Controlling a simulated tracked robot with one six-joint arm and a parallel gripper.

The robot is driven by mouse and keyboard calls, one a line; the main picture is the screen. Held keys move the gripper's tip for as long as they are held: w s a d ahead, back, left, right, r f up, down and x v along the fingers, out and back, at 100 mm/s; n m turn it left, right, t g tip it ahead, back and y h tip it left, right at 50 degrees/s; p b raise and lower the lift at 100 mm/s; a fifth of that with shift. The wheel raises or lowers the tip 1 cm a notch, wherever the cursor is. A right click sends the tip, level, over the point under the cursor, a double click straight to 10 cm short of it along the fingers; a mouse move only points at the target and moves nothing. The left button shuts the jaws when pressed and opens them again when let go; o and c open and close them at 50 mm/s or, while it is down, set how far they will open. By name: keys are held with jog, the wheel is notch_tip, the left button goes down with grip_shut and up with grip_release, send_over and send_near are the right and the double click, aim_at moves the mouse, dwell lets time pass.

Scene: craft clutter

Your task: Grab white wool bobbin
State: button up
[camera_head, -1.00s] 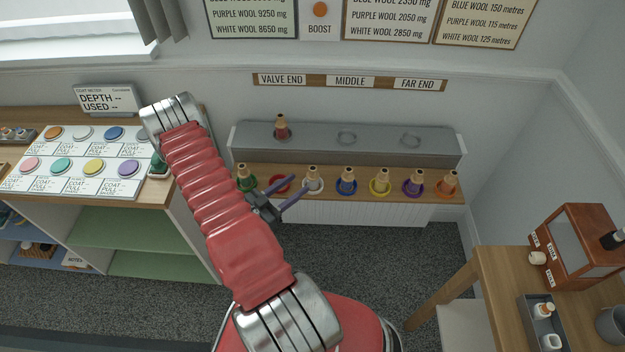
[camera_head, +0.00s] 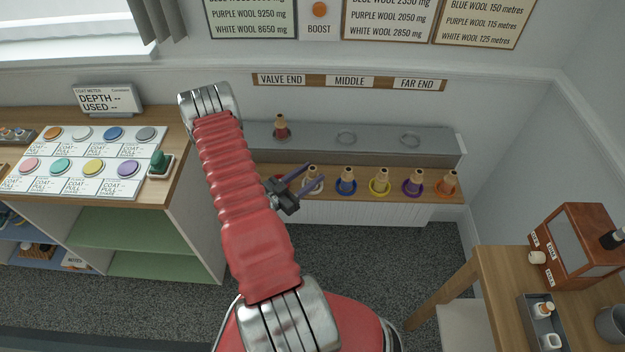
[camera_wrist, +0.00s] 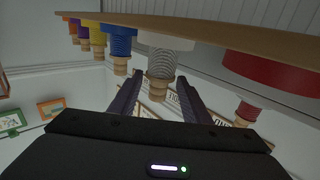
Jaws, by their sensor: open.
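The white wool bobbin (camera_head: 314,184) stands upright on the wooden shelf (camera_head: 330,197), in the row of coloured bobbins, partly behind my fingers. In the wrist view, which is upside down, the white bobbin (camera_wrist: 161,62) shows pale wool and a wooden tip between the lines of my two fingers. My gripper (camera_head: 316,173) is open and empty, its dark purple fingers pointing at the white bobbin. In the wrist view my gripper (camera_wrist: 160,78) has its fingertips to either side of the bobbin's tip. I cannot tell whether the fingers touch it.
The blue bobbin (camera_head: 347,181) stands just right of the white one, then the yellow (camera_head: 380,181), purple (camera_head: 413,183) and orange (camera_head: 447,184) bobbins. The floor in front is clear.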

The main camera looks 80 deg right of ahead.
jog(key=shift+x, duration=2.6)
jog(key=shift+c, duration=0.3)
jog(key=c, duration=0.8)
